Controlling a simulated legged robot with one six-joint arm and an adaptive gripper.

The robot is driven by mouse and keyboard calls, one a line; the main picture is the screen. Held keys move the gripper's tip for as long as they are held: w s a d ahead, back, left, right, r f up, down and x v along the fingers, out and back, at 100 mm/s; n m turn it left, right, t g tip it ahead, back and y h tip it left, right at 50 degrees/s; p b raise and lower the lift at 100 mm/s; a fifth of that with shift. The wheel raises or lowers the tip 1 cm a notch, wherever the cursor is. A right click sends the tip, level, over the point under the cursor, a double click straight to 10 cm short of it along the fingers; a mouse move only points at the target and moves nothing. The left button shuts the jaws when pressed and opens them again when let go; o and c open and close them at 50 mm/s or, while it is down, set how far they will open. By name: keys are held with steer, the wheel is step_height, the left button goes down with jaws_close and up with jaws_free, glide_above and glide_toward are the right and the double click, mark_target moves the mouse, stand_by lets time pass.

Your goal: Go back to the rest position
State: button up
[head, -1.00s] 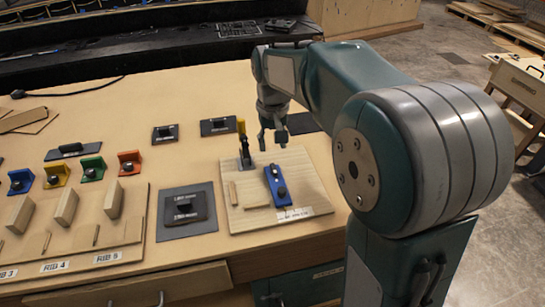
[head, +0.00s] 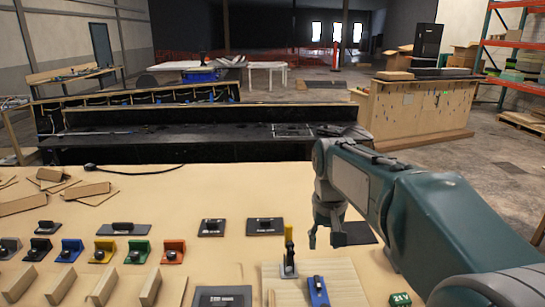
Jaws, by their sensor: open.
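My gripper (head: 327,236) is open and empty. It hangs above the wooden bench (head: 215,180), beyond the right part of a light wooden board (head: 345,275). A blue handled piece (head: 317,291) lies on that board, cut by the bottom edge of the view. A dark upright lever with a yellow top (head: 289,255) stands on the board to the left of my gripper. My arm comes in from the lower right.
Several coloured blocks with black knobs (head: 137,252) stand in a row at left. Dark handled plates (head: 212,227) lie behind them. A black console (head: 180,140) spans the bench's back. Loose wood pieces (head: 40,200) lie far left.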

steer(key=s+d+f+t, duration=0.1)
steer(key=s+t, duration=0.1)
steer(key=s, duration=0.8)
steer(key=s+d+f+t, duration=0.1)
steer(key=s+t, duration=0.2)
steer(key=s, duration=0.7)
steer(key=shift+s+f, duration=0.3)
